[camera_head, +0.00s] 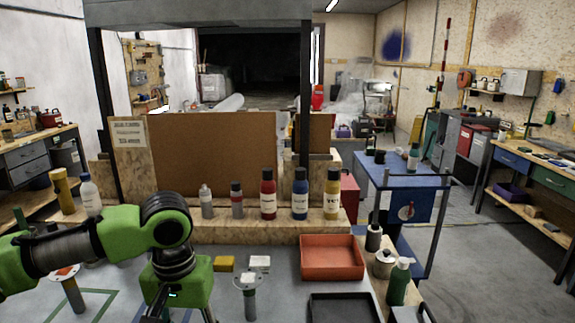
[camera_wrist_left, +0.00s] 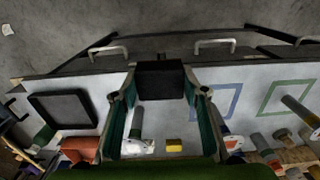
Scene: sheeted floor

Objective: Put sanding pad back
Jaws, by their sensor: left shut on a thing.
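My left gripper (camera_wrist_left: 161,84) is shut on a dark block (camera_wrist_left: 160,78), seen between its fingertips in the left wrist view. The block is likely the sanding pad; its face is too dark to show detail. In the head view, my left gripper (camera_head: 177,307) points down over the grey worktop at the lower left, and its fingertips and load are cut off. A blue square outline (camera_wrist_left: 214,101) and a green square outline (camera_wrist_left: 288,98) mark the worktop to the right in the wrist view. The green outline (camera_head: 92,306) also shows in the head view. My right gripper is not in view.
A red tray (camera_head: 332,276) and black tray (camera_head: 342,308) lie right. Several bottles, including a red one (camera_head: 268,195), line the back ledge. The worktop's middle has free room.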

